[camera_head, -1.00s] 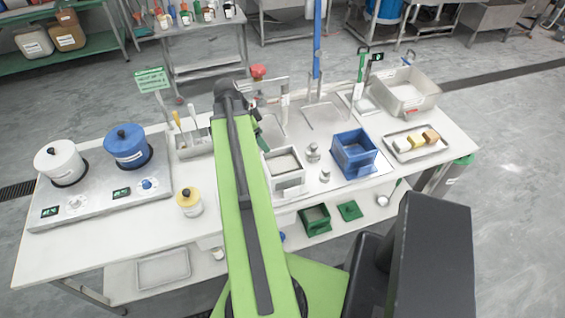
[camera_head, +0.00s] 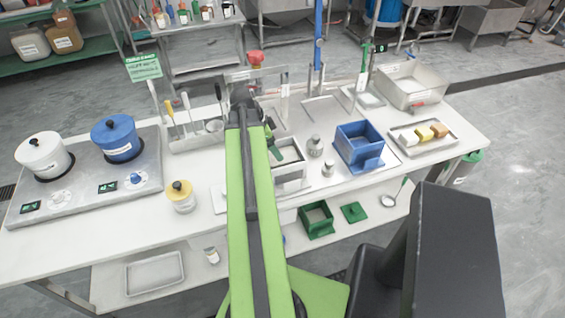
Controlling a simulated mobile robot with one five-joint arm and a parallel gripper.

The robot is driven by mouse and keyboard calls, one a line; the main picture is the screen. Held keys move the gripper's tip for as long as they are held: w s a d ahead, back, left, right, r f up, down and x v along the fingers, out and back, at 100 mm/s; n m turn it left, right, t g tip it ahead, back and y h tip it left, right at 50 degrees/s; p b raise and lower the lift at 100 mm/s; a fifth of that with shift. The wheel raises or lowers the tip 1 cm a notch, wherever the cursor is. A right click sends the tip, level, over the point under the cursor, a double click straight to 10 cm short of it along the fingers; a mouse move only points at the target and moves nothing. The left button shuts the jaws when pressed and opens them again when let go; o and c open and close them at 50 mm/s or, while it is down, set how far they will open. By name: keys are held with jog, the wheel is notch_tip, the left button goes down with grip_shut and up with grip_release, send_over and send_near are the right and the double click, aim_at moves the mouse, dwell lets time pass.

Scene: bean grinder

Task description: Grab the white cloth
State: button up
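I cannot single out the white cloth for certain. A small white folded-looking piece (camera_head: 408,137) lies in the metal tray (camera_head: 446,147) at the right of the table, beside a yellow piece and a brown one. A flat white piece (camera_head: 219,199) also lies on the table just left of my arm. My gripper (camera_head: 273,148) hangs beyond the top of my green arm, by the white-walled box near the table's middle. It is small and partly hidden, so its fingers cannot be made out. It is well left of the tray.
A blue box (camera_head: 357,147) stands between my gripper and the tray. Metal shakers (camera_head: 315,146) stand left of it. A blue pot (camera_head: 117,140) and a white pot (camera_head: 43,155) sit at the left. A yellow-lidded jar (camera_head: 180,196) stands near the front edge.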

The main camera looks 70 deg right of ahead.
jog(key=b+x, duration=0.4)
jog(key=x, duration=0.1)
jog(key=shift+s+f, duration=0.1)
jog(key=shift+s, duration=0.05)
jog(key=shift+r, duration=0.2)
jog(key=shift+c, duration=0.5)
jog(key=c, duration=1)
